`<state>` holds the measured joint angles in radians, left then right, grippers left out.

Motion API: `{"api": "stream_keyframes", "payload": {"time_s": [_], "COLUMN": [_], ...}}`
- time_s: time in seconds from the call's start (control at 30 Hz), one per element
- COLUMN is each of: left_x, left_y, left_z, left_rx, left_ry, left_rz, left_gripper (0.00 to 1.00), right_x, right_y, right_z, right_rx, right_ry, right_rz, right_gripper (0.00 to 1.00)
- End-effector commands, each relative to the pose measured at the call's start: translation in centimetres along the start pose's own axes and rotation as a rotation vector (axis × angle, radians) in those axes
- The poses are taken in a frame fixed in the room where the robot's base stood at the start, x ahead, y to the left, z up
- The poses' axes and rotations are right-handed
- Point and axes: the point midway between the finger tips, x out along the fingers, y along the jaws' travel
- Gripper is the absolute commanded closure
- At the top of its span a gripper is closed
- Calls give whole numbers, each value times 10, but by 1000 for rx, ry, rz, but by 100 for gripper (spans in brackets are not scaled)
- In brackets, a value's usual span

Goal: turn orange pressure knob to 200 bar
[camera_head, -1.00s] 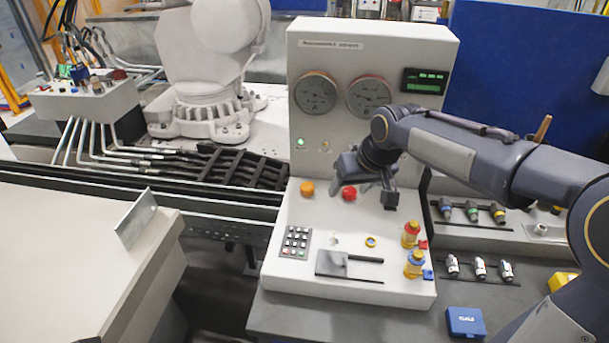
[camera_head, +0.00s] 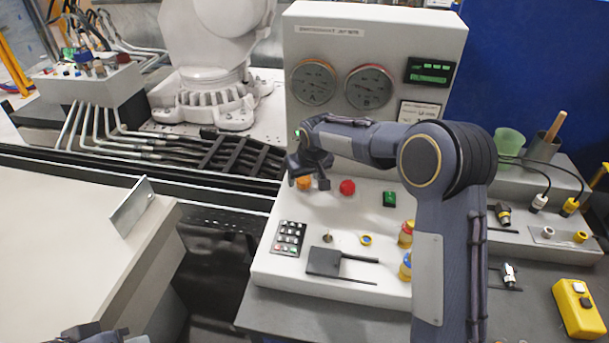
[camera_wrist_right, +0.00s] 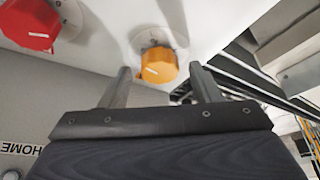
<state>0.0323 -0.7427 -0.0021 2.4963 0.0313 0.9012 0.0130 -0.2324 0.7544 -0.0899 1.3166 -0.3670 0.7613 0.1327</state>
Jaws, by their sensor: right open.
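The orange knob (camera_head: 304,183) is on the white control console, left of the red knob (camera_head: 347,187). My right gripper (camera_head: 308,178) is over the orange knob and partly hides it. In the right wrist view the orange knob (camera_wrist_right: 158,66) lies between the two open fingers of the right gripper (camera_wrist_right: 164,84), with a visible gap on each side. A white mark line shows on the knob. Two round gauges (camera_head: 313,82) (camera_head: 368,87) stand on the console's upright panel; their readings are too small to tell. A dark part of mine, perhaps the left gripper (camera_head: 98,335), shows at the bottom edge.
A green display (camera_head: 430,72) is at the panel's upper right. A green button (camera_head: 389,199), a keypad (camera_head: 290,238) and yellow-collared parts (camera_head: 406,233) are on the console. A yellow box (camera_head: 579,308) lies at right. A metal plate (camera_head: 130,211) stands on the left table.

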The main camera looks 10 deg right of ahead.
Motion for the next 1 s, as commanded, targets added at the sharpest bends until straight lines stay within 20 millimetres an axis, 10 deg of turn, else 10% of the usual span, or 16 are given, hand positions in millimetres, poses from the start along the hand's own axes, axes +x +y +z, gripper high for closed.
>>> {"api": "stream_keyframes", "payload": {"time_s": [0.3, 0.67, 1.0], "left_x": [0, 0, 0], "left_y": [0, 0, 0], "left_z": [0, 0, 0], "left_rx": [0, 0, 0], "left_ry": [0, 0, 0], "left_rz": [0, 0, 0], "left_gripper": [100, 100, 100], "right_x": [4, 4, 4], "right_y": [0, 0, 1], "right_z": [0, 0, 0], "right_rx": [1, 1, -62], "right_ry": [1, 1, 0], "right_rz": [0, 0, -27], "right_gripper": [43, 87, 87]}}
